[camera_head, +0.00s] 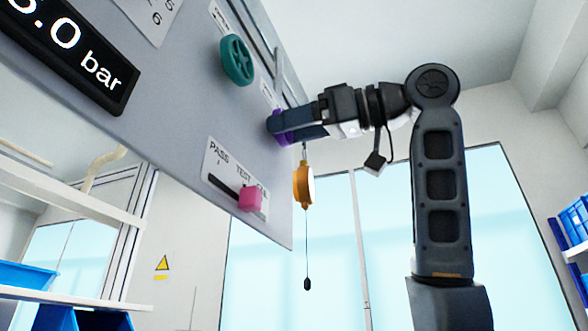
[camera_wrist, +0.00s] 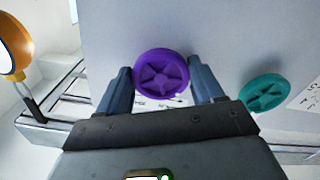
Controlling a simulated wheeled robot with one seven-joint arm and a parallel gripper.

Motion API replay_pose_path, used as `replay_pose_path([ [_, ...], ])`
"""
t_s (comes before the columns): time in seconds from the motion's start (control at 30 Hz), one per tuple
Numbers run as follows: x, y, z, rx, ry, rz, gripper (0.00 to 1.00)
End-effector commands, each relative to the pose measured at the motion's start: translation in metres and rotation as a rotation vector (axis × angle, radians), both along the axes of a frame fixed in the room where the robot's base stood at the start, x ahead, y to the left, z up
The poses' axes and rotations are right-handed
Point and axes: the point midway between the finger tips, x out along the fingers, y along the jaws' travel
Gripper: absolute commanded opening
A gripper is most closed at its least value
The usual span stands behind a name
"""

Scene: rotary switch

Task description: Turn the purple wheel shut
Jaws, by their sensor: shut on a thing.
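The purple wheel (camera_wrist: 162,74) is a round spoked handwheel on the grey panel. In the wrist view it sits between the two fingers of my gripper (camera_wrist: 163,88), one finger at each side of its rim. In the head view the purple wheel (camera_head: 293,136) is mostly hidden behind my gripper (camera_head: 285,124), with purple showing below and beside the fingers. My gripper is shut on the wheel. A label lies partly hidden behind the wheel, and its text is too small to read.
A teal wheel (camera_head: 237,60) is on the panel (camera_head: 180,105) above left of the purple one. A pink slider knob (camera_head: 250,198) sits below. A yellow pull-cord unit (camera_head: 304,186) hangs close under my gripper. A display (camera_head: 65,50) reads bar. Open room lies right.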

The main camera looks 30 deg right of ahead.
Motion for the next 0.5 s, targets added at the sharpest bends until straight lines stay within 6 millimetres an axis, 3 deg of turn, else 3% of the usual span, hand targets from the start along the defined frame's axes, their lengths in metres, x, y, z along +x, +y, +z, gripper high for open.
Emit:
replay_pose_path([
  [0.5, -0.0016, 0.0027, -0.0044, 0.393, 0.294, 0.001, 0.36],
])
